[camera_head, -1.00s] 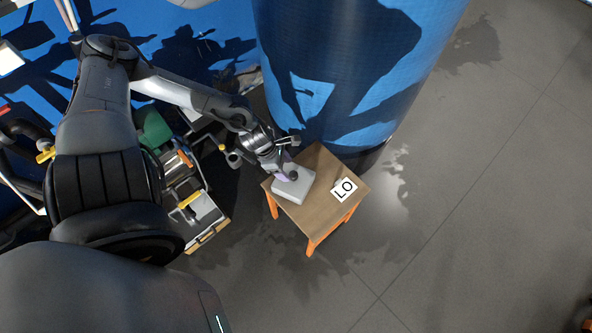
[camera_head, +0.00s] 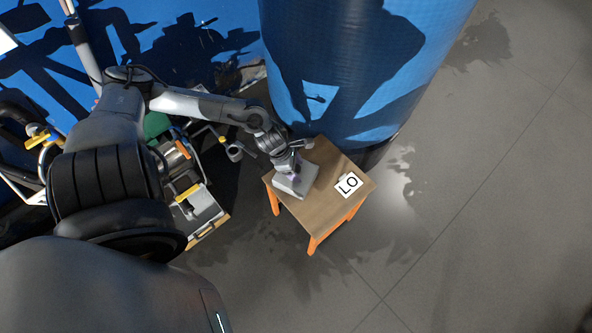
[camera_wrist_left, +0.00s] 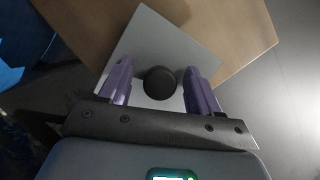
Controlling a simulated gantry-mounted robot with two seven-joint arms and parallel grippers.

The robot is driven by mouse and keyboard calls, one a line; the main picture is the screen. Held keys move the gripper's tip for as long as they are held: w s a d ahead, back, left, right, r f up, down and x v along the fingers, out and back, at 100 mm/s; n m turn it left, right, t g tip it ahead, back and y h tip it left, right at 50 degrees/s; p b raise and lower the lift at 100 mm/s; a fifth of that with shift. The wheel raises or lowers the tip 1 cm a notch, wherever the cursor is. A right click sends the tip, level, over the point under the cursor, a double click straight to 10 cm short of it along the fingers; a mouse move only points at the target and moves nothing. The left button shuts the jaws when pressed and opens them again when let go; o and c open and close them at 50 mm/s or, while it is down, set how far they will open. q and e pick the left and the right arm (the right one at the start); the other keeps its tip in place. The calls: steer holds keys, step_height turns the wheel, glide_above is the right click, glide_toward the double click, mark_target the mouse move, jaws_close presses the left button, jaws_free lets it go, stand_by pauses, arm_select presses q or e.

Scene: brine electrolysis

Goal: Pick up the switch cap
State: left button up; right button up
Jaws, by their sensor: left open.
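The switch cap (camera_wrist_left: 159,82) is a round, dark knob on a light grey box in the left wrist view. The grey box (camera_head: 298,187) sits on a small wooden table (camera_head: 326,215); its top also shows in the left wrist view (camera_wrist_left: 150,38). My left gripper (camera_wrist_left: 160,84) is open, with one purple finger on each side of the knob and a gap to each. In the head view, my left gripper (camera_head: 294,178) is over the box and hides the knob. My right gripper is not in view.
A large blue barrel (camera_head: 355,70) stands close behind the table. Equipment with yellow parts (camera_head: 195,205) is to the table's left. The floor to the right is clear.

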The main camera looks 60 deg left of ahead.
arm_select(q)
jaws_close()
steer(key=shift+r, duration=0.15)
